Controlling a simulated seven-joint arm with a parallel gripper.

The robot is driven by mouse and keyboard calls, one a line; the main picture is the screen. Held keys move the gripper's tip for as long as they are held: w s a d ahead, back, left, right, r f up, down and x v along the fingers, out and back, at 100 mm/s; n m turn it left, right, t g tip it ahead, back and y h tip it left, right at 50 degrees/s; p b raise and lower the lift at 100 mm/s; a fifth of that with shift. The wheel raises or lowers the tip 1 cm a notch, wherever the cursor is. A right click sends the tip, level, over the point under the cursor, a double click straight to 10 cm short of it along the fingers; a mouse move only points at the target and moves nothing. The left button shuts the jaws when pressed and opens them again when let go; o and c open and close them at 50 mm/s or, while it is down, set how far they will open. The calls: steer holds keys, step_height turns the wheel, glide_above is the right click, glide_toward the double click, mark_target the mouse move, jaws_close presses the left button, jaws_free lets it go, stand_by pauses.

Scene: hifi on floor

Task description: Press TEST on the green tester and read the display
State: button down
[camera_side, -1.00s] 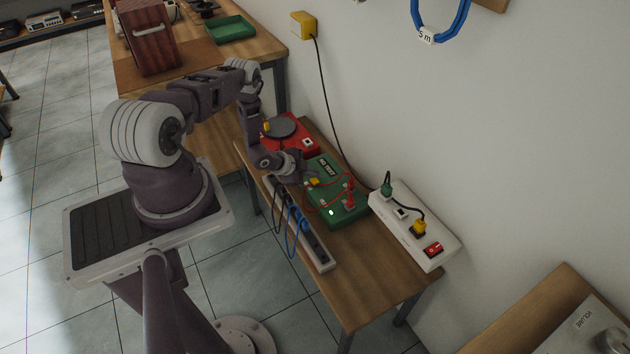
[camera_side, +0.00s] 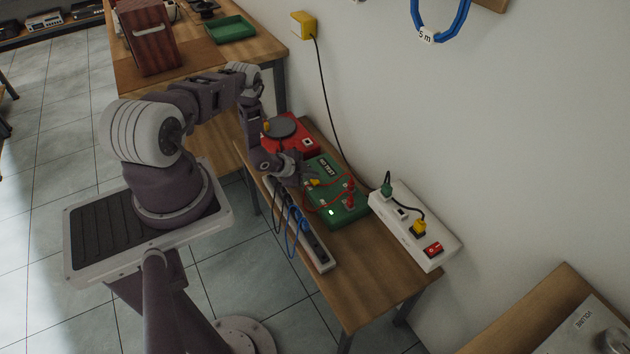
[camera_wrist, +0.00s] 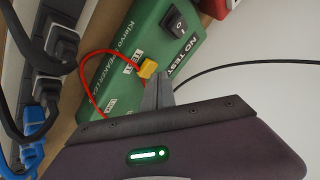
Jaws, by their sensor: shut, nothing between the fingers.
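The green tester (camera_side: 345,212) lies on the small wooden table, with red leads looping over it. Its dark display (camera_side: 327,166) reads "NO TEST"; the same words show in the wrist view (camera_wrist: 188,48). A white label reading "TEST" (camera_wrist: 133,62) is beside a small yellow part (camera_wrist: 148,68). I cannot tell whether that part is a button or a plug. My gripper (camera_side: 312,174) is shut and empty over the tester; in the wrist view its fingertips (camera_wrist: 159,80) are close to the yellow part. Contact cannot be told. A small light (camera_side: 331,212) glows on the tester.
A power strip (camera_side: 318,252) with black and blue plugs runs along the table's near edge. A red device (camera_side: 303,143) stands behind the tester, and a white socket box (camera_side: 415,240) stands to its right. The table's front right is clear.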

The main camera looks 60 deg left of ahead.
mark_target(313, 182)
steer(key=shift+f, duration=0.45)
stand_by(0.6)
stand_by(0.4)
steer(key=shift+r, duration=0.85)
steer(key=shift+r, duration=2.55)
